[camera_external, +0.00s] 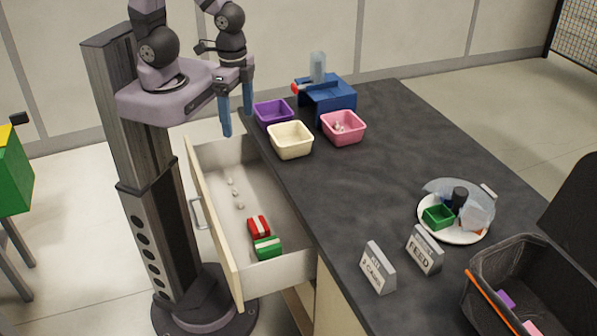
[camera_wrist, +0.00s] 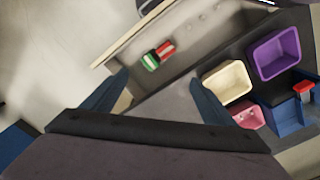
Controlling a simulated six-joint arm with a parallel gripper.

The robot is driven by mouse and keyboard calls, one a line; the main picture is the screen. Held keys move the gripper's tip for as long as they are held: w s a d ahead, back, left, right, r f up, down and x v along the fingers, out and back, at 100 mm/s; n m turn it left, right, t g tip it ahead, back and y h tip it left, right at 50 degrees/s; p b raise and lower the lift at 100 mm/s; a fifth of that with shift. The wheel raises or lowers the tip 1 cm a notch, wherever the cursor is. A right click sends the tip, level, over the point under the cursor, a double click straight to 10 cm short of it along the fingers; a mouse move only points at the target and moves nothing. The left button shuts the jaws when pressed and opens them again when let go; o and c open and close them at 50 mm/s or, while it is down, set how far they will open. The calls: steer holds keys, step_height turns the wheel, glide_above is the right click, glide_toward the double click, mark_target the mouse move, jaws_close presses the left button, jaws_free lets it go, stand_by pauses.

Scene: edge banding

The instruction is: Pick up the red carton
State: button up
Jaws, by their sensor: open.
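The red carton (camera_external: 259,227) lies in the open drawer (camera_external: 262,206), right beside a green carton (camera_external: 267,247); each has a pale band on top. In the wrist view the red carton (camera_wrist: 166,49) and the green carton (camera_wrist: 150,61) lie beyond my fingers, inside the drawer. My gripper (camera_external: 237,112) is open and empty, with blue fingers pointing down. It hangs well above the back end of the drawer, near the counter edge and far from the red carton. In the wrist view its fingers (camera_wrist: 158,95) are spread wide.
Several small pale pieces (camera_external: 235,192) lie in the drawer behind the cartons. Purple (camera_external: 273,113), cream (camera_external: 290,141) and pink (camera_external: 343,128) bins and a blue device (camera_external: 328,98) stand on the counter beside the drawer. A plate (camera_external: 450,232), signs (camera_external: 378,267) and a dark crate (camera_external: 520,270) stand farther right.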

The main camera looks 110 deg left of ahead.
steer(key=shift+c, duration=1.2)
